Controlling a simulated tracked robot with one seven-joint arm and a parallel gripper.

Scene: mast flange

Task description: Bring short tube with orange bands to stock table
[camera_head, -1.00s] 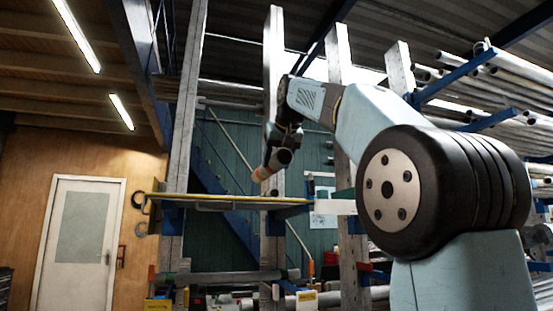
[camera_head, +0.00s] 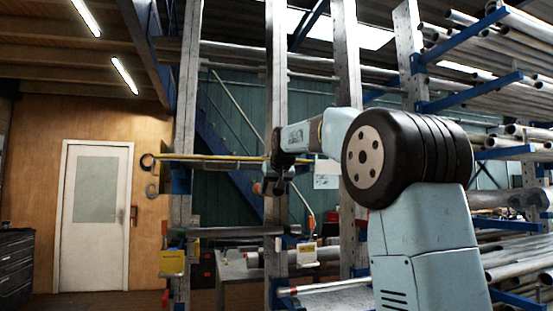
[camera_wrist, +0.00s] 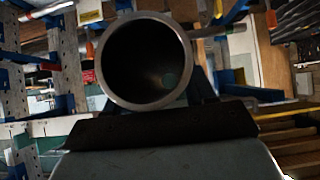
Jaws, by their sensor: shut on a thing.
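My gripper (camera_head: 278,182) is small and dark in the head view, at the end of my outstretched arm, in front of a grey upright. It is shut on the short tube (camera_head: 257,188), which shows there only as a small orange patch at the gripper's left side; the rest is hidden. In the wrist view the tube's round open end (camera_wrist: 125,62) faces the camera, dark and hollow inside; its bands do not show there. A grey table (camera_head: 236,270) stands low behind the uprights; I cannot tell whether it is the stock table.
Grey uprights (camera_head: 188,110) stand around the gripper. A yellow-edged shelf (camera_head: 215,158) lies just left of and above it, and a dark bar (camera_head: 235,232) runs below. Racks of long pipes (camera_head: 500,50) fill the right. The floor before the white door (camera_head: 97,215) looks clear.

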